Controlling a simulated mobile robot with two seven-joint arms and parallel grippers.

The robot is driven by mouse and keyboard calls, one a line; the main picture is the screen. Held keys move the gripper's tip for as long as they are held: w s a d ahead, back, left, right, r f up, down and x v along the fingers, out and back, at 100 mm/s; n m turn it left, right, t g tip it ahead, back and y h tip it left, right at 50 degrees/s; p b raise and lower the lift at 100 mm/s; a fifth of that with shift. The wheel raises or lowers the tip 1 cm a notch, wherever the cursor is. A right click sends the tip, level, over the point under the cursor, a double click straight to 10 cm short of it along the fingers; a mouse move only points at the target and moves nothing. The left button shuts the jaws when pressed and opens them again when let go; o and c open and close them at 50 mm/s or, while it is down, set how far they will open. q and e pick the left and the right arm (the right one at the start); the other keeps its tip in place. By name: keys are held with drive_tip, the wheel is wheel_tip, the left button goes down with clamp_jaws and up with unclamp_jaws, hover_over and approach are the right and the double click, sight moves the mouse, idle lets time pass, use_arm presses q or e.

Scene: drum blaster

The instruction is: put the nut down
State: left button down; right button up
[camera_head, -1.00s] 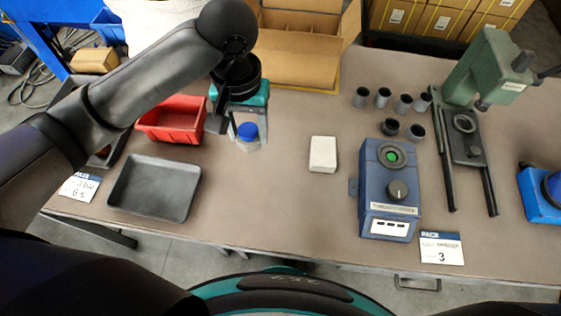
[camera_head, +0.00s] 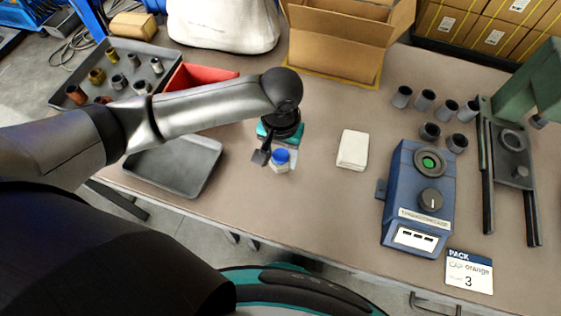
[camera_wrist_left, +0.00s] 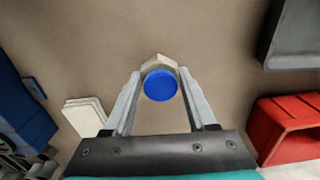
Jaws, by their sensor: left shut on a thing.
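The nut (camera_head: 281,167) is a pale six-sided piece with a round blue top. My left gripper (camera_head: 270,158) reaches down from the arm on the left and is shut on it. In the left wrist view the nut's blue top (camera_wrist_left: 160,85) shows between the two grey fingertips, with the pale body just beyond it. The nut is over the brown table (camera_head: 310,215), left of a white block. I cannot tell whether its underside touches the table. My right gripper is not in view.
The white block (camera_head: 353,149) and a blue device (camera_head: 417,198) with a knob stand to the right. An empty dark tray (camera_head: 178,168) lies left, below a red bin (camera_head: 205,74). Several grey cylinders stand farther right. The table in front of the nut is clear.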

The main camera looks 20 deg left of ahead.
sight(280, 158)
use_arm(q)
wheel_tip(280, 158, down, 3)
drive_tip(key=shift+b, duration=0.4)
drive_tip(key=shift+c, duration=1)
unclamp_jaws()
drive_tip(key=shift+f, duration=0.1)
wheel_tip(280, 158, up, 12)
drive_tip(key=p, duration=0.4)
